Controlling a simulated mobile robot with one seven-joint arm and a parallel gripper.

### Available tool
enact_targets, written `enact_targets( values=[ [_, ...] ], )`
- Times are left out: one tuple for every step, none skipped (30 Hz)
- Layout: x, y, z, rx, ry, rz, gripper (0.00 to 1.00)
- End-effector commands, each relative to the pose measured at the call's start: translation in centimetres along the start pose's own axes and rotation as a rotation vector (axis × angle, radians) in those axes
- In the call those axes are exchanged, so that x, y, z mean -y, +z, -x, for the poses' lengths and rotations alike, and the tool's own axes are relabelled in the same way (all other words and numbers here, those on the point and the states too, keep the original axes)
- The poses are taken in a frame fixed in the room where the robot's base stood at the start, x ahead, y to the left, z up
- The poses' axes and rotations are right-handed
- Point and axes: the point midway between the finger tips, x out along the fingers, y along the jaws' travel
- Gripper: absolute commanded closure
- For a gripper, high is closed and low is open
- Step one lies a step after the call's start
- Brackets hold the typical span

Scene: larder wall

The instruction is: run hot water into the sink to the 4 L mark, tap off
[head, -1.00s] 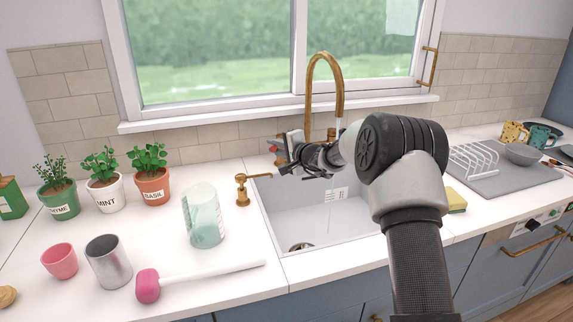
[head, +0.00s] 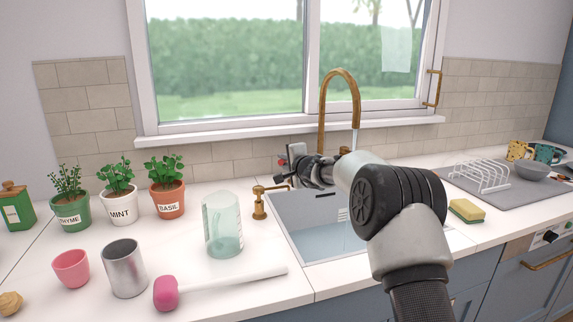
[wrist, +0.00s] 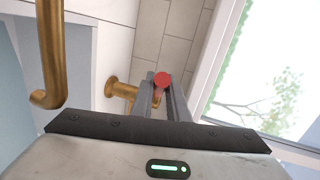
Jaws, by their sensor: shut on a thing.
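The sink (head: 278,222) holds bluish water (head: 318,245). A small scale plate (head: 342,214) shows on its back wall; its figures are too small to read. The brass spout (head: 341,76) arches over the sink, and a thin pale stream (head: 355,142) falls from it. My gripper (head: 286,163) is behind the sink, left of the spout. In the wrist view my gripper (wrist: 166,98) is shut on the red-ended tap lever (wrist: 162,79), which joins a brass fitting on the wall side. The spout also shows at the left there (wrist: 52,60). My arm hides the sink's right part.
A brass soap pump (head: 259,204) stands left of the sink. A glass jug (head: 222,228), metal cup (head: 124,270), pink cup (head: 71,268) and pink-ended stick (head: 215,285) are on the left counter. A sponge (head: 467,211) and dish rack (head: 478,174) are at right.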

Motion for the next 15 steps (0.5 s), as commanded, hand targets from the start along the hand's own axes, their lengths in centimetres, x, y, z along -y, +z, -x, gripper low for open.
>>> enact_targets(
  values=[
    [-0.10,-0.03,-0.01,-0.001,0.002,0.000,1.00],
    [-0.09,-0.03,0.00,-0.001,0.002,0.000,1.00],
    [-0.10,-0.03,0.00,0.000,0.002,0.000,1.00],
    [-0.10,-0.03,0.00,0.000,0.002,0.000,1.00],
    [-0.09,-0.03,0.00,0.000,0.002,0.000,1.00],
    [-0.10,-0.04,0.00,0.000,0.002,0.000,1.00],
    [-0.10,-0.03,0.00,0.000,0.002,0.000,1.00],
    [-0.10,-0.04,0.00,0.000,0.002,0.000,0.82],
    [-0.09,-0.04,0.01,0.000,0.001,0.000,0.76],
    [-0.09,-0.03,0.00,0.000,0.001,0.000,0.71],
    [-0.09,-0.04,0.01,0.000,0.001,0.000,0.67],
    [-0.08,-0.04,0.01,0.000,0.001,0.000,0.67],
    [-0.08,-0.03,0.01,0.000,0.001,0.000,0.67],
    [-0.07,-0.03,0.01,0.000,0.001,0.000,0.67],
    [-0.06,-0.03,0.01,0.000,0.001,0.000,0.67]
  ],
)
